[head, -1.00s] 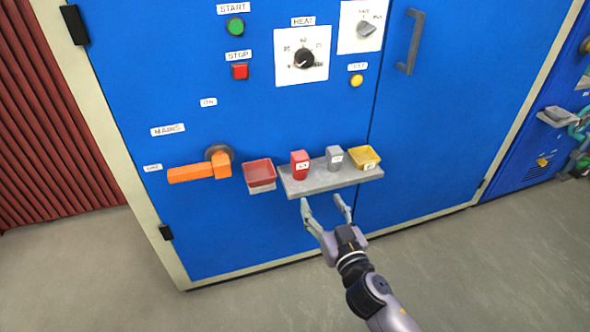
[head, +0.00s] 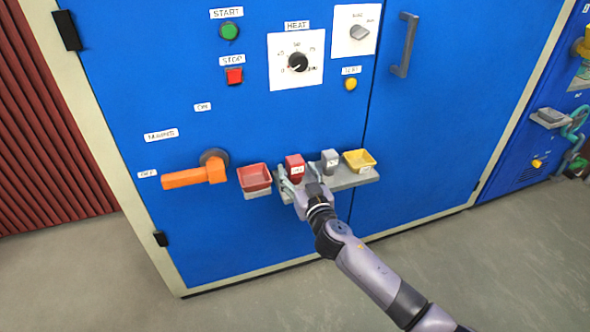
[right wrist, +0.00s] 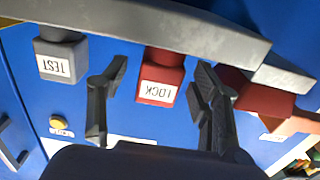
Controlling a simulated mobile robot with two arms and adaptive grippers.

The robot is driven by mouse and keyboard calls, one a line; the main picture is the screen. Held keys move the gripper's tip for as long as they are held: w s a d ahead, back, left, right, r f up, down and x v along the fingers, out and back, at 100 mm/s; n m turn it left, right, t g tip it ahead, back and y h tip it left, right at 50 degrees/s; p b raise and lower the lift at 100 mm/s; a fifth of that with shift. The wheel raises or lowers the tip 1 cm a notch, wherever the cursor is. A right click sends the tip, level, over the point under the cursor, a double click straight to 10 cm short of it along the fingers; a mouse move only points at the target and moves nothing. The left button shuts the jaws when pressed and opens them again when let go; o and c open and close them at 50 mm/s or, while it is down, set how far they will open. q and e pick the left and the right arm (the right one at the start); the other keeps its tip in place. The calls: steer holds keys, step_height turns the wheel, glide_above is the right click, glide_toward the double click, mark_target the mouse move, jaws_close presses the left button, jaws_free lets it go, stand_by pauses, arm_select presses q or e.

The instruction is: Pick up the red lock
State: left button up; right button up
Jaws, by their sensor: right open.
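The red lock (head: 295,164) stands upright on the grey shelf (head: 347,181) on the blue cabinet front. It also shows in the right wrist view, the red lock (right wrist: 160,72) with its white LOCK label. My right gripper (head: 302,182) is at the front of the shelf, close to the lock. In the right wrist view its fingers are spread, one on each side of the lock, with gaps between. The gripper hides part of the shelf in the head view. My left gripper is not in view.
A grey TEST block (head: 330,160) stands right of the lock, with a yellow tray (head: 360,160) beyond it. A red tray (head: 254,178) is left of the lock. An orange mains handle (head: 190,178) sticks out further left. The floor in front is clear.

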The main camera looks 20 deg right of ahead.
steer(key=shift+w, duration=1.15)
steer(key=shift+c, duration=0.4)
steer(key=c, duration=1.2)
